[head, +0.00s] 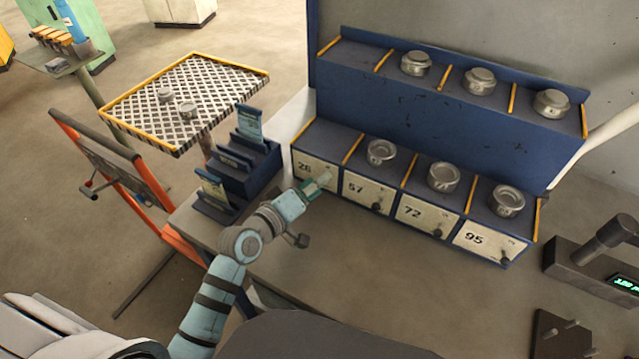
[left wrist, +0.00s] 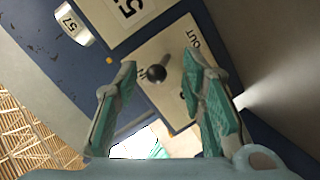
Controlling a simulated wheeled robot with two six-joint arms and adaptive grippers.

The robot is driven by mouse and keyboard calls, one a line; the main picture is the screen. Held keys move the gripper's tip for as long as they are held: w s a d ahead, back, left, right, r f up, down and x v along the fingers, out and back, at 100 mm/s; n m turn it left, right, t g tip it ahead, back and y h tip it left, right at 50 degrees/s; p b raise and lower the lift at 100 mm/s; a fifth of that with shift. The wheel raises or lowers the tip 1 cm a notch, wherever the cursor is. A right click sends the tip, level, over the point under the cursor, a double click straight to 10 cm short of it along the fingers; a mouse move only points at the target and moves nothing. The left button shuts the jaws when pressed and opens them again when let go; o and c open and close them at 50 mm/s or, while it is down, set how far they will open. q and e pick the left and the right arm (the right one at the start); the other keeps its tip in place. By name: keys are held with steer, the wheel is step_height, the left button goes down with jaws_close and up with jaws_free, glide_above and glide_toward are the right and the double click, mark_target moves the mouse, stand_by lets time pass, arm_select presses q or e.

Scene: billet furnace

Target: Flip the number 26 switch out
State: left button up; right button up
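The number 26 plate (head: 310,169) is the leftmost of the white plates on the lower front of the blue rack. My left gripper (head: 317,187) is at its lower right part and hides its switch in the head view. In the left wrist view, a dark round-knobbed switch (left wrist: 157,73) stands on a white plate marked OUT (left wrist: 195,40). My left gripper (left wrist: 162,66) is open, with one teal-padded finger on each side of the knob. I see no clear contact. The plate's number is hidden there. My right gripper is not in view.
Plates 57 (head: 367,192), 72 (head: 426,215) and 95 (head: 484,240) follow to the right, each with a dark switch. Metal cups stand on the rack (head: 440,125). A blue card holder (head: 250,170) is close left of my gripper. The bench front (head: 370,285) is clear.

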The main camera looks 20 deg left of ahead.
arm_select(q)
steer(key=shift+x, duration=0.8)
steer(key=shift+s+r, duration=0.2)
steer(key=shift+c, duration=0.3)
jaws_close()
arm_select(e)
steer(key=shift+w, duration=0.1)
arm_select(q)
steer(key=shift+w, duration=0.1)
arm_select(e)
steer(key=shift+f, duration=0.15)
arm_select(q)
steer(key=t+b, duration=0.1)
steer(key=b, duration=0.3)
steer(key=f+t+b, duration=0.1)
steer(key=b, duration=0.4)
steer(key=shift+f+t+h, duration=0.25)
steer(key=shift+t+h, duration=0.05)
steer(key=shift+h, duration=0.1)
steer(key=shift+r+b, duration=0.15)
steer(key=shift+b, duration=0.2)
steer(key=shift+r, duration=0.3)
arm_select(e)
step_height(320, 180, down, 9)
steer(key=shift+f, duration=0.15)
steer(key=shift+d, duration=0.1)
